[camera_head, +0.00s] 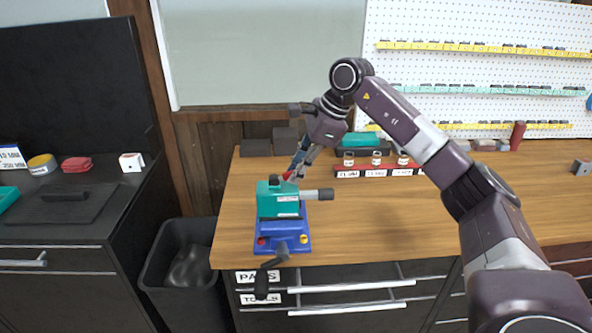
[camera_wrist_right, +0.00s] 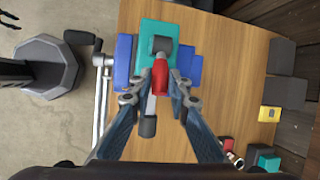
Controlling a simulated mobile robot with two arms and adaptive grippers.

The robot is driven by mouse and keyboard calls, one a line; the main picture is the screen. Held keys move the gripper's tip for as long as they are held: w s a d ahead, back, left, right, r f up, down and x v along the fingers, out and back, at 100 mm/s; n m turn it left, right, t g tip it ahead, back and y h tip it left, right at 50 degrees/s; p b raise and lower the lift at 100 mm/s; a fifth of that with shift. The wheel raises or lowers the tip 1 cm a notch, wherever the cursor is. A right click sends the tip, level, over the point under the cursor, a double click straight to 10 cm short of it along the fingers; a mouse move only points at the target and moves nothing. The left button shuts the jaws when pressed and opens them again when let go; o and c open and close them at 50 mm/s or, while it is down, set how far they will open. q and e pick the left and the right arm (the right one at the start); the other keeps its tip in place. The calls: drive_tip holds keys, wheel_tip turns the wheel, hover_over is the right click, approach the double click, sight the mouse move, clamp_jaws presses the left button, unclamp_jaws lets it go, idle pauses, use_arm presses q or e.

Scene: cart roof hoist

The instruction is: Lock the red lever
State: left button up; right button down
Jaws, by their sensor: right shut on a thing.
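The red lever (camera_head: 288,176) sits on top of a teal hoist block (camera_head: 278,206) fixed on a blue base (camera_head: 283,240) at the front left of the wooden bench. In the right wrist view the red lever (camera_wrist_right: 160,76) stands between my fingers, over the teal block (camera_wrist_right: 150,30). My right gripper (camera_head: 297,169) reaches down from above and is shut on the red lever; its fingers partly hide the lever in the head view. My left gripper is not in view.
A grey cylinder (camera_head: 318,194) sticks out at the block's right, and a dark crank handle (camera_head: 268,275) hangs at the bench's front edge. A red rack with small jars (camera_head: 378,172) stands behind. A dark bin (camera_head: 185,262) is on the floor left. The bench (camera_head: 400,225) right of the hoist is clear.

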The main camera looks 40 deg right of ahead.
drive_tip(key=shift+s+d+f+t+y+b, duration=0.15)
drive_tip(key=shift+f+t+y+b, duration=0.3)
drive_tip(key=shift+b, duration=0.6)
drive_tip(key=shift+d+y+b, duration=0.1)
drive_tip(key=shift+y+b, duration=0.25)
drive_tip(key=shift+b, duration=0.25)
drive_tip(key=c, duration=1.8)
unclamp_jaws()
